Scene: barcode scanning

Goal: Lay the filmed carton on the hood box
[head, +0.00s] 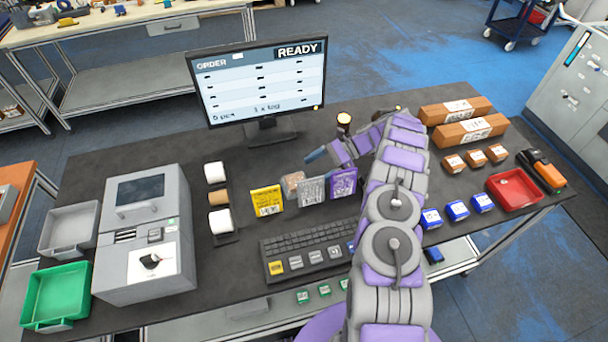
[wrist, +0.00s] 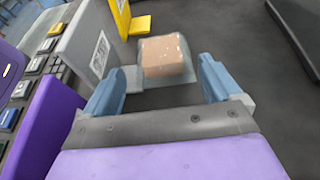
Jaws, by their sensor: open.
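The filmed carton (head: 292,182) is a small brown box in clear film, standing on the dark table behind the yellow and grey upright panels. In the wrist view the carton (wrist: 165,58) lies just ahead of my open gripper (wrist: 160,82), roughly between the lines of its blue fingers, with nothing held. In the head view my gripper (head: 316,155) is above and to the right of the carton. A grey box-shaped machine (head: 145,235) with a dark window stands at the left. I cannot tell for sure whether it is the hood box.
Yellow (head: 267,201), grey (head: 311,191) and purple (head: 343,183) panels stand close to the carton. A monitor (head: 262,85) is behind, a keyboard (head: 305,250) in front. A red tray (head: 514,189) and long brown boxes (head: 456,110) are at the right.

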